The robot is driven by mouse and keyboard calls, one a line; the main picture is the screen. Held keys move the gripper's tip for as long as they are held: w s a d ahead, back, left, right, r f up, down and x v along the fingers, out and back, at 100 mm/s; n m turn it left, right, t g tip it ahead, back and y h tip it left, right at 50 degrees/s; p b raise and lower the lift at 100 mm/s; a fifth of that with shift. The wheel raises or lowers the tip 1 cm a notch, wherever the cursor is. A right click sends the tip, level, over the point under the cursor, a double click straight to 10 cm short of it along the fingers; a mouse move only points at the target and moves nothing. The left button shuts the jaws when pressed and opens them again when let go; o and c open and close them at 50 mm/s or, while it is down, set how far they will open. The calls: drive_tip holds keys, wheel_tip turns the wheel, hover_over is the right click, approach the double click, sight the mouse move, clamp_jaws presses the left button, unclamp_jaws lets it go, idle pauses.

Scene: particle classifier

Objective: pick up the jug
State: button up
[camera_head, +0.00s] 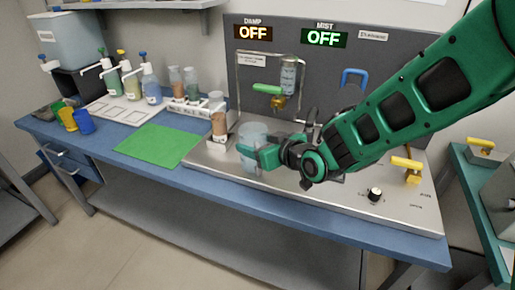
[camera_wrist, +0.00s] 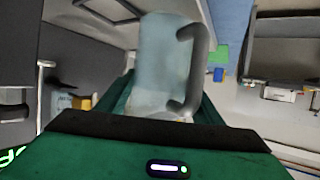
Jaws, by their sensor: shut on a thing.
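The jug (camera_head: 252,136) is a translucent pale blue vessel at the front of the metal panel base, left of my arm in the head view. In the wrist view the jug (camera_wrist: 160,60) stands between my green fingers, with its grey handle (camera_wrist: 194,65) on the right. My gripper (camera_head: 264,157) is shut on the jug's lower part. Part of the jug is hidden behind the fingers. I cannot tell whether its base touches the surface.
A green mat (camera_head: 158,145) lies on the blue bench (camera_head: 215,178) to the left. A rack of bottles (camera_head: 190,110) and a brown-filled tube (camera_head: 219,125) stand close left of the jug. The grey panel (camera_head: 245,50) with a green-handled valve (camera_head: 268,89) rises behind.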

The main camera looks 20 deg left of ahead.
drive_tip(key=shift+s+r, duration=0.1)
drive_tip(key=shift+r, duration=0.8)
drive_tip(key=s+a+r, duration=0.5)
drive_tip(key=s+r, duration=0.1)
drive_tip(key=s, duration=0.3)
drive_tip(key=shift+s+a+r, duration=0.2)
drive_tip(key=shift+s, duration=0.15)
